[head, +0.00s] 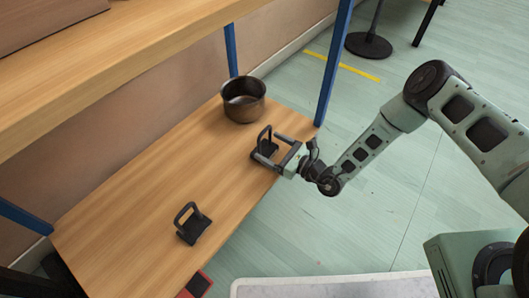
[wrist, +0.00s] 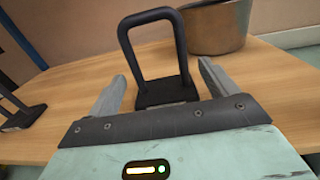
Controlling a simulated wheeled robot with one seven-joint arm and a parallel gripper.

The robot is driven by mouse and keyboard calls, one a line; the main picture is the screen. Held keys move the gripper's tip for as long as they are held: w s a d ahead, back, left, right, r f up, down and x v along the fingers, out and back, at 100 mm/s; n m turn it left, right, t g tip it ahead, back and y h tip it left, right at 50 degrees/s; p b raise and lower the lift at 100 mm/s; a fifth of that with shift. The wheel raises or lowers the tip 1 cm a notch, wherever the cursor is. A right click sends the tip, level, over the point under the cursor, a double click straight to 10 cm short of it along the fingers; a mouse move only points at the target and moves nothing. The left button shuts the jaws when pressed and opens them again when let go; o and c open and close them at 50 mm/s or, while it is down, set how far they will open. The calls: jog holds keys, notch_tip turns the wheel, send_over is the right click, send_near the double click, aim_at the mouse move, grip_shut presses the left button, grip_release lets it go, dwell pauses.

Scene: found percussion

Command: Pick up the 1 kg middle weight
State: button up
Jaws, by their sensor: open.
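A black weight (head: 267,150) with an upright loop handle and a flat base stands on the lower wooden shelf near its right edge. It also shows in the wrist view (wrist: 166,93), straight ahead. My gripper (head: 264,146) is open, its two fingers on either side of this weight; in the wrist view the gap between the fingers (wrist: 160,76) is in line with its handle. I cannot tell whether they touch it. A second similar black weight (head: 193,228) stands nearer the front of the shelf, partly visible at the wrist view's left edge (wrist: 22,117). No mass markings are legible.
A brown metal pot (head: 244,110) stands just behind the gripped-at weight. A blue post (head: 335,65) rises at the shelf's far right corner, and an upper wooden shelf (head: 110,50) overhangs the left. A red object (head: 199,284) lies at the front edge. Shelf between the weights is clear.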

aim_at(264, 149)
jog(key=shift+b+x, duration=0.7)
jog(key=shift+x, duration=0.85)
jog(key=c, duration=1.5)
jog(key=shift+r, duration=0.1)
jog(key=shift+c, duration=1.1)
jog(key=shift+r, duration=0.1)
